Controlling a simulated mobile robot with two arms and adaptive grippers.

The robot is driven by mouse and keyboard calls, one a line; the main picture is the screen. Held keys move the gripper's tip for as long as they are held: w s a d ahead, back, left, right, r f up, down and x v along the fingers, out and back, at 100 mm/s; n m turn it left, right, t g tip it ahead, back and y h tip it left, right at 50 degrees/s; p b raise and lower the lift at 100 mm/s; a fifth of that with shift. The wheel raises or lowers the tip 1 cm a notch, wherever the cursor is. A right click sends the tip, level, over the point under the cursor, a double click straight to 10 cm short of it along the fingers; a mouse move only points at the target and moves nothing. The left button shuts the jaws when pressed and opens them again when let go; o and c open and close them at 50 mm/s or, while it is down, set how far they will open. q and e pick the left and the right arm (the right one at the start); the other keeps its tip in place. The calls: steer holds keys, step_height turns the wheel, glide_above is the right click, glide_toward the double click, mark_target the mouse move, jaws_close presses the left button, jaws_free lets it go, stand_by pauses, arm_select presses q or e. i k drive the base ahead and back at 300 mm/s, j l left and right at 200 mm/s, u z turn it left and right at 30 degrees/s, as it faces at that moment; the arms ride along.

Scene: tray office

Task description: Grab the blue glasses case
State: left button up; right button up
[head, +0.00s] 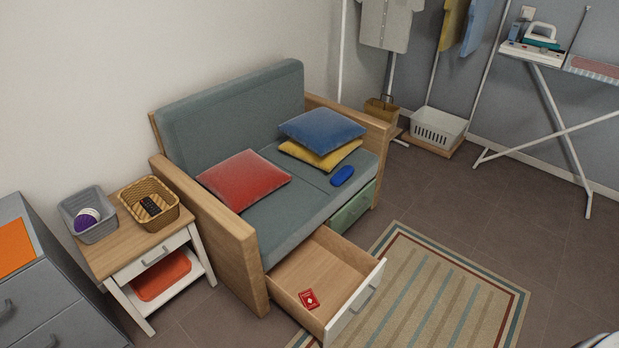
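A small blue glasses case (342,175) lies on the seat of the grey-green sofa (310,208), near its front edge. It is in front of the blue cushion (322,131) and yellow cushion (318,155), and apart from them. It looks closed.
A drawer (330,280) under the sofa is pulled out, with a red card box (309,299) inside. A red cushion (243,180) rests on the seat. A side table (150,245) with baskets stands at the left. A striped rug (430,290) covers clear floor in front.

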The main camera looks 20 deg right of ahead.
mark_target(344, 173)
steer(key=l+u, duration=0.15)
steer(key=u, duration=0.3)
steer(key=l+u, duration=0.15)
steer(key=u, duration=0.3)
steer(key=l+u, duration=0.15)
steer(key=u, duration=0.25)
steer(key=l+u, duration=0.2)
steer(key=u, duration=0.25)
steer(key=k+l, duration=0.1)
steer(key=l, duration=0.25)
steer(key=k+l, duration=0.15)
steer(key=l, duration=0.25)
steer(key=k+l, duration=0.1)
steer(key=l, duration=0.25)
steer(key=k+l, duration=0.1)
steer(key=l, duration=0.3)
steer(key=k+l, duration=0.15)
steer(key=l, duration=0.2)
steer(key=k+l, duration=0.1)
steer(key=l, duration=0.25)
steer(key=k+l, duration=0.1)
steer(key=l, duration=0.3)
